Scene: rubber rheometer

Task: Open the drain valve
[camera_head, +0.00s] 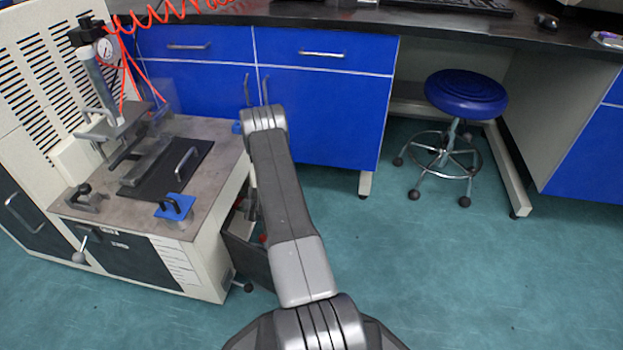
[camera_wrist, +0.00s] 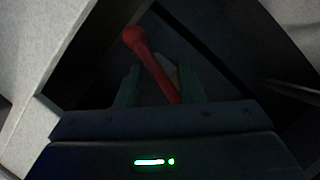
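A red lever (camera_wrist: 152,62) with a round knob end shows in the wrist view, in a dark recess. It is tilted, knob to the upper left. My gripper (camera_wrist: 158,86) is open, with one dark green fingertip on each side of the lever's lower part. A gap shows on the left; contact on the right cannot be told. A small pale and yellowish part (camera_wrist: 172,72) shows behind the lever. In the head view, my arm hides most of the gripper and the lever; a small red spot (camera_head: 263,238) shows by the dark opening beside the machine.
The grey machine bench (camera_head: 215,150) stands at the left, with a press and a blue-based handle (camera_head: 175,207) on top. Blue cabinets (camera_head: 330,115) stand behind my arm. A blue stool (camera_head: 466,95) is at the right. Pale panel edges (camera_wrist: 50,75) border the recess. The right floor is clear.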

